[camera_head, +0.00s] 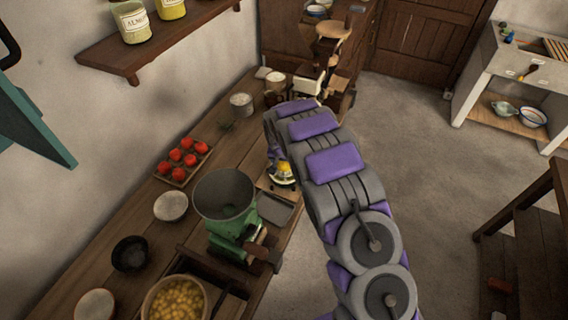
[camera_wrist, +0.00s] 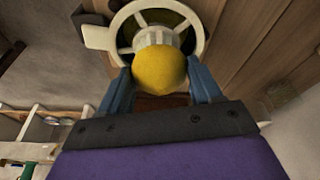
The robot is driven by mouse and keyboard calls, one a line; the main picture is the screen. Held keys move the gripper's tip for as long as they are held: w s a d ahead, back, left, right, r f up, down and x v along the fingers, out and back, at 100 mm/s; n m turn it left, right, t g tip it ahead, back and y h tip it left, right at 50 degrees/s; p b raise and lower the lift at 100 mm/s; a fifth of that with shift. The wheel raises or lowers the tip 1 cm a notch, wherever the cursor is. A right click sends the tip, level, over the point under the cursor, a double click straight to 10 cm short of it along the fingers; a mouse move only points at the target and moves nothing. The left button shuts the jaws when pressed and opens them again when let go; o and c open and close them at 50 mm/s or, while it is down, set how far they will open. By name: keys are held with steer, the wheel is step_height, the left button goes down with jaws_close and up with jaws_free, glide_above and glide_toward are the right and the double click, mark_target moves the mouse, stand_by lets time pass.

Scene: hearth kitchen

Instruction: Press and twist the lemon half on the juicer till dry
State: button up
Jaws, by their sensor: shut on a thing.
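In the wrist view, the blue fingers of my gripper (camera_wrist: 158,78) are on either side of the yellow lemon half (camera_wrist: 160,68), shut on it. The lemon half is right at the pale ribbed centre of the juicer (camera_wrist: 124,42), whose round spoked rim shows behind it. Yellow shows inside the juicer's ring. Whether the lemon touches the cone all round is hidden. In the head view, the juicer (camera_head: 282,183) stands on the bench beside my arm, with a bit of yellow at its top. My gripper is mostly hidden there by the arm.
On the wooden bench, a green grinder (camera_head: 232,225) with a grey hopper stands close left of the juicer, with a grey tray (camera_head: 275,209) by it. A board of red tomatoes (camera_head: 183,160), bowls and a pot of yellow pieces (camera_head: 175,299) lie further left.

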steer(key=shift+d+m+h+b, duration=0.15)
steer(key=shift+m+h+b, duration=0.35)
steer(key=shift+m+b, duration=2.1)
steer(key=shift+n+y+p, duration=0.3)
steer(key=shift+n+p, duration=0.85)
steer(key=shift+n, duration=0.65)
steer(key=shift+s+f+n+y+p, duration=0.1)
steer(key=shift+f+n+y+p, duration=0.15)
steer(key=shift+n+p, duration=1.3)
steer(key=shift+s+f+n+y+p, duration=0.15)
steer(key=shift+n+y+p, duration=0.4)
steer(key=shift+p, duration=1.65)
steer(key=shift+w+f+h+b, duration=0.1)
steer(key=shift+h+b, duration=0.2)
steer(key=shift+b, duration=0.25)
steer(key=shift+w+m+h+b, duration=0.1)
steer(key=shift+m+h+b, duration=0.3)
steer(key=shift+m+b, duration=2)
steer(key=shift+w+r+m+h+b, duration=0.15)
steer(key=shift+m+b, duration=0.3)
steer(key=shift+b, duration=1.05)
steer(key=shift+s+r+m+h+b, duration=0.1)
steer(key=shift+r+m+h+b, duration=0.25)
steer(key=shift+b, duration=1.1)
steer(key=shift+f+p, duration=0.1)
steer(key=shift+p, duration=0.4)
steer(key=shift+f+n+y+p, duration=0.15)
steer(key=shift+n+y+p, duration=0.35)
steer(key=shift+n+p, duration=1.2)
